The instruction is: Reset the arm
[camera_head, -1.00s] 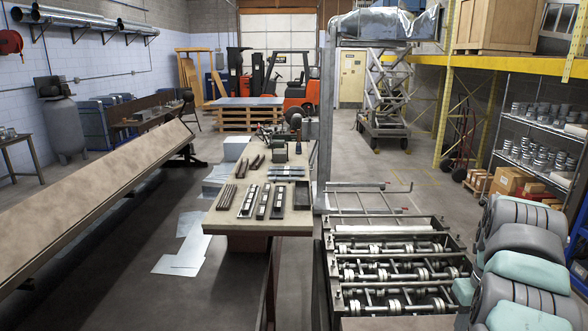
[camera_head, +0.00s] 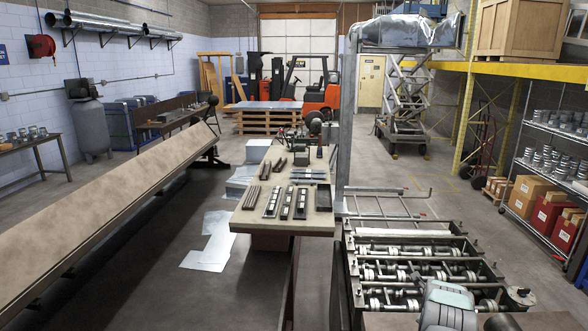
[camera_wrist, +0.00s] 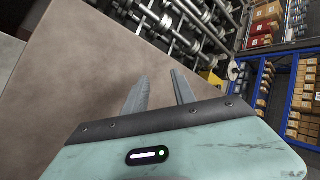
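My gripper (camera_wrist: 160,82) shows in the wrist view with two grey fingers standing apart and nothing between them. A tan flat surface (camera_wrist: 95,65) lies beyond and below the fingers; I cannot tell how far off it is. In the head view, part of my own grey and teal arm (camera_head: 448,303) shows at the bottom right, in front of the roller machine (camera_head: 425,265). The fingers cannot be made out in the head view.
The roller machine also shows at the top of the wrist view (camera_wrist: 180,22). A workbench (camera_head: 285,225) holds several dark metal tools. A long tan-topped bench (camera_head: 110,190) runs along the left. Shelving (camera_head: 540,160) stands at the right.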

